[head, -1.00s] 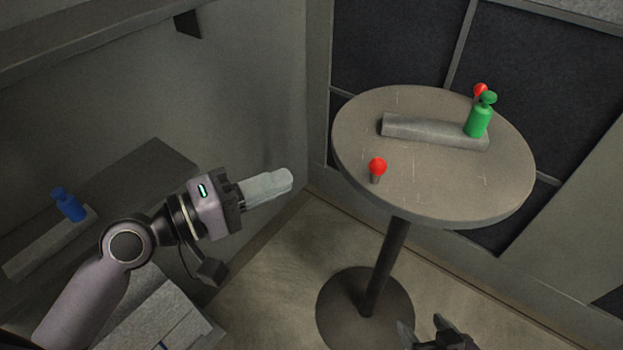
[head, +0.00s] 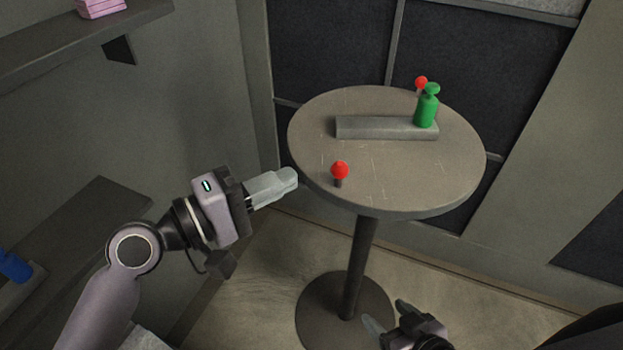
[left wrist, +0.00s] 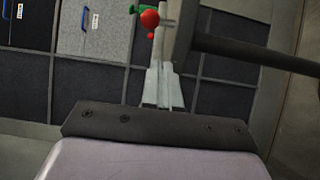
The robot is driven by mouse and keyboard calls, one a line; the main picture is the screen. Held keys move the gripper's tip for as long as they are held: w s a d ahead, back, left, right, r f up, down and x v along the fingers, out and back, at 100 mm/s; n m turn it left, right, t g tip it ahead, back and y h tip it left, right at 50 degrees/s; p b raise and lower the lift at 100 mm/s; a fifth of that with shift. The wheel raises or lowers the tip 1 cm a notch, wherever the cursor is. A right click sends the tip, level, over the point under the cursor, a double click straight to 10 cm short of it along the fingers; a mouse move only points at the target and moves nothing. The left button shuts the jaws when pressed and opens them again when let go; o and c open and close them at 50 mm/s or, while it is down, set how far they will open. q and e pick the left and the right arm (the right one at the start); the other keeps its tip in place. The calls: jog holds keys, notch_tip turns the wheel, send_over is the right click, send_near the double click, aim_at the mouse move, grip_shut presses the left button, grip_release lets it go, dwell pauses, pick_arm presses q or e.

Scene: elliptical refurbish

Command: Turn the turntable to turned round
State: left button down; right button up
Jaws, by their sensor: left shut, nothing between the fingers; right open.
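The turntable (head: 440,180) is a round grey-brown top on a dark post with a round foot. A grey bar (head: 375,128) lies across its far half, with a green bottle-like object (head: 427,108) at the bar's right end. A red-tipped peg (head: 340,171) stands near the front left rim; a second red ball (head: 421,82) shows behind the green object. My left gripper (head: 290,177) is shut and empty, just left of the rim, apparently apart from it. It also shows in the left wrist view (left wrist: 163,95). My right gripper (head: 386,314) is open, low in front of the foot.
A dark shelf (head: 75,235) on the left wall holds a blue object (head: 14,267). A higher shelf (head: 80,42) carries a pink stack (head: 100,7). Dark wall panels (head: 325,50) stand close behind the turntable. The floor (head: 430,270) right of the foot is clear.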

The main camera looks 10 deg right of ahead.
aim_at(312, 186)
pick_arm(q)
jog(key=shift+s+d+p, duration=0.1)
jog(key=shift+s+d, duration=0.1)
jog(key=shift+d, duration=0.6)
jog(key=shift+s+d+p, duration=0.15)
jog(key=shift+d, duration=0.6)
jog(key=shift+s+d+p, duration=0.1)
jog(key=shift+s+d, duration=0.1)
jog(key=shift+d, duration=0.6)
